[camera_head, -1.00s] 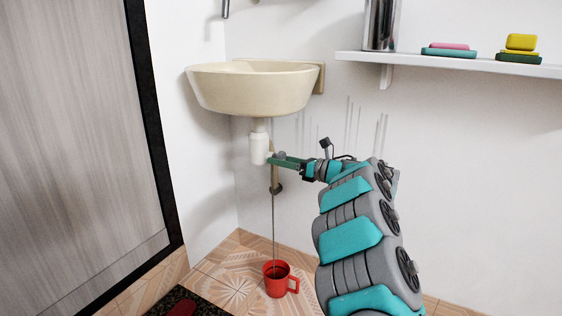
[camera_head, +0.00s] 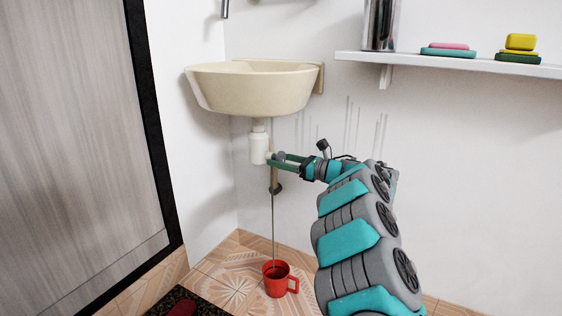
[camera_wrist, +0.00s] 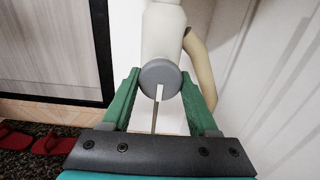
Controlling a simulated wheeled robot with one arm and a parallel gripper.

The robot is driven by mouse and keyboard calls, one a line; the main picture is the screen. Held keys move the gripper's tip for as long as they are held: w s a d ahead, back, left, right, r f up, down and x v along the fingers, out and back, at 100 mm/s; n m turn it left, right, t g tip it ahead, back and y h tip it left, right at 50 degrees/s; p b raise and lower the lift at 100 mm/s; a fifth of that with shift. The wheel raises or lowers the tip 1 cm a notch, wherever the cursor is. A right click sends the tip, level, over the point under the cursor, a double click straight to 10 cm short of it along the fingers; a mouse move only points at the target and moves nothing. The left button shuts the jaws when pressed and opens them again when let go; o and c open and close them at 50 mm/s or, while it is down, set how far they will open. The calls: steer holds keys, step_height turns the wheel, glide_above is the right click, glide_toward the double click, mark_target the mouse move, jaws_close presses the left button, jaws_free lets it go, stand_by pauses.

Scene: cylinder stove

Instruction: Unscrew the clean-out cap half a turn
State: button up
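The clean-out cap (camera_wrist: 160,76) is a round grey disc with a pale upright mark on its lower half. It sits on the front of the white trap (camera_head: 259,148) under the basin. My gripper (camera_head: 277,159) reaches the cap from the right in the head view. In the wrist view its two green fingers (camera_wrist: 160,88) stand on either side of the cap, very close to its rim. I cannot tell whether they press on it. The cap shows only small and partly covered in the head view.
The cream basin (camera_head: 252,90) hangs just above my gripper. A red mug (camera_head: 277,279) stands on the floor below, with a thin line running down into it. A beige pipe (camera_wrist: 201,68) runs beside the trap. A wall shelf (camera_head: 450,64) holds soaps at the upper right.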

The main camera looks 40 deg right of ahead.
steer(key=o, duration=0.4)
steer(key=v, duration=0.7)
steer(key=shift+s+d, duration=0.15)
steer(key=shift+s, duration=0.2)
steer(key=shift+w, duration=0.1)
